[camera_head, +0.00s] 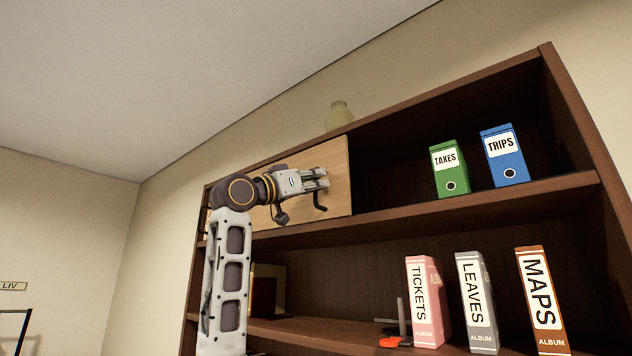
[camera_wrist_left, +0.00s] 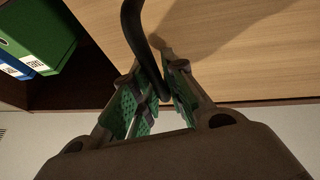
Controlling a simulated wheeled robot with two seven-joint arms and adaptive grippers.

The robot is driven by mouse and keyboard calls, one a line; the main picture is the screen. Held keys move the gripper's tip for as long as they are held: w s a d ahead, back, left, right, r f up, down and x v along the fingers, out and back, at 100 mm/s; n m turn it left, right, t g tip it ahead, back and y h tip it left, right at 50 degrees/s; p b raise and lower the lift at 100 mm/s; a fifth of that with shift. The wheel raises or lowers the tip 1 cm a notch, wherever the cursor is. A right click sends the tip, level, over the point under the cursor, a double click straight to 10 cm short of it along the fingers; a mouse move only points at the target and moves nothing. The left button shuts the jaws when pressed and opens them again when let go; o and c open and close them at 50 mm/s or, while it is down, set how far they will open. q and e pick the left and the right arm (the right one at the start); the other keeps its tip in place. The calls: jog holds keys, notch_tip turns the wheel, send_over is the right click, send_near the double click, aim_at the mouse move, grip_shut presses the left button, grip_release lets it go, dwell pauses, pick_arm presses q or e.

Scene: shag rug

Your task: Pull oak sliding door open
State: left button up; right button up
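The oak sliding door (camera_head: 338,165) is a light wood panel covering the left part of the bookcase's upper compartment; the right part is uncovered. It also fills much of the left wrist view (camera_wrist_left: 240,50). Its black bar handle (camera_head: 320,204) shows just under my left gripper (camera_head: 322,179). In the left wrist view, the handle (camera_wrist_left: 137,30) runs down between the green-padded fingers, whose tips sit close on both sides of it. My left gripper (camera_wrist_left: 150,75) looks shut on it. My arm hides part of the door. My right gripper is not in view.
The dark bookcase (camera_head: 480,200) holds green (camera_head: 449,170) and blue (camera_head: 504,157) binders right of the door. Pink, grey and brown albums (camera_head: 540,300) and a small red-orange object (camera_head: 394,342) stand below. A vase (camera_head: 339,116) shows above the door.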

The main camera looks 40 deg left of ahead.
pick_arm(q)
jog(key=shift+d, duration=0.15)
jog(key=v, duration=1.2)
dwell(0.4)
dwell(0.7)
